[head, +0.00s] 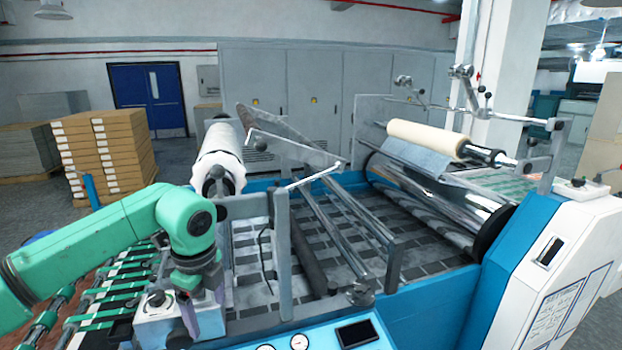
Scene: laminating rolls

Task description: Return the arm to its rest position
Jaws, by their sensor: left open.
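My left arm, green, comes in from the left in the head view. Its wrist bends down over the near left corner of the laminating machine. My left gripper (205,312) points downward there, beside a grey block with a knob (158,300). Its fingers are open and partly cut by the view and the wrist; I see nothing held between them. A white film roll (219,160) sits on its shaft behind the wrist, apart from the gripper. A cream roll (425,138) lies on the right side of the machine. My right gripper is not in view.
The laminating machine's blue frame (430,305) and metal bars (335,235) fill the middle. A white control cabinet (560,270) stands at right. Green conveyor belts (110,290) run under my left arm. Stacked cartons (105,150) stand behind at left.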

